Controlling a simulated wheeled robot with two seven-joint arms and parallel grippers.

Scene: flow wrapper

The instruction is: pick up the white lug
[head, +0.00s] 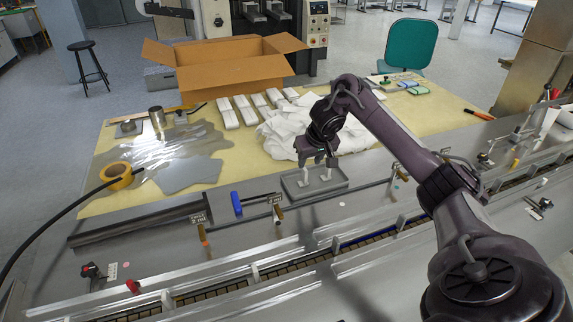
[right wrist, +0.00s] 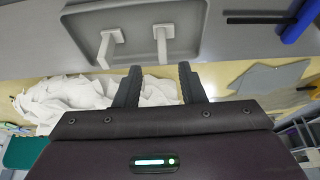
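Two white lugs stand in a shallow grey tray (head: 340,187) on the machine's front deck. In the head view the lugs are small and partly covered by my gripper. My right gripper (head: 318,161) hangs just above the tray. Its two dark fingers are apart in the right wrist view (right wrist: 159,84), with nothing between them and the lugs beyond their tips. My left gripper is not in view.
A crumpled white cloth (head: 278,137) lies behind the tray.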

